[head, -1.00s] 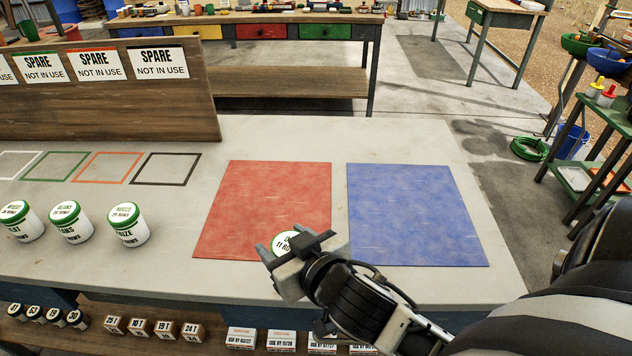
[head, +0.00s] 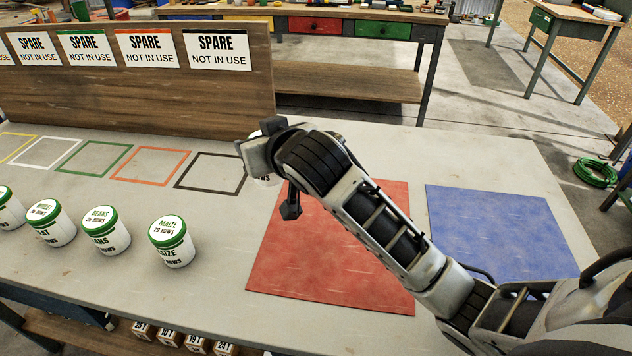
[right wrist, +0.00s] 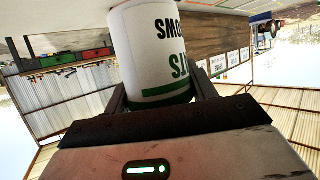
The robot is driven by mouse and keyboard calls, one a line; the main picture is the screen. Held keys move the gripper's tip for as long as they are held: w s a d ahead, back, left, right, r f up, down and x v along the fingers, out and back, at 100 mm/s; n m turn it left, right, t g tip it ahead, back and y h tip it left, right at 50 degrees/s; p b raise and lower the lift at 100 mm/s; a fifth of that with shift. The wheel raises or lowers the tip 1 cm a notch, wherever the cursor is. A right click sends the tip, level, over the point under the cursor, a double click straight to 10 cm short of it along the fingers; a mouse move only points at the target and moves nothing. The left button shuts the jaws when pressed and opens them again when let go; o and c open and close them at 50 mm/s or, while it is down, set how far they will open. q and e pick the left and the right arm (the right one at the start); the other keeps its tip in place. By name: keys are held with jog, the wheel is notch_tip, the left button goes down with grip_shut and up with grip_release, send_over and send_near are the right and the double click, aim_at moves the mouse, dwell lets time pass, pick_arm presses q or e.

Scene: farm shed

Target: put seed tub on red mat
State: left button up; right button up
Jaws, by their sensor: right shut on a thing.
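The red mat (head: 330,252) lies flat on the bench, partly behind my right arm, with no tub seen on it. My right gripper (head: 262,155) is over the bench beyond the mat's far left corner, near the black outlined square. It is shut on a white tub (head: 265,182), mostly hidden behind the gripper in the head view. In the right wrist view the tub (right wrist: 155,45) sits between the fingers, with a green band and cut-off black and green lettering. My left gripper is not in view.
White tubs with green lids, including the maize tub (head: 173,252) and beans tub (head: 106,240), stand at left. A blue mat (head: 500,230) lies right of the red one. The spare board (head: 130,90) rises behind several outlined squares (head: 150,166).

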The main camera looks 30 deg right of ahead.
jog(key=d+f, duration=0.3)
jog(key=w+d+f, duration=0.1)
jog(key=d+f, duration=0.2)
jog(key=f, duration=0.1)
jog(key=w+d+f, duration=0.1)
jog(key=d+f, duration=0.2)
jog(key=shift+d+f, duration=0.25)
jog(key=shift+d, duration=0.05)
jog(key=shift+f, duration=0.3)
jog(key=shift+f, duration=0.1)
jog(key=o, duration=1.1)
jog(key=shift+c, duration=0.2)
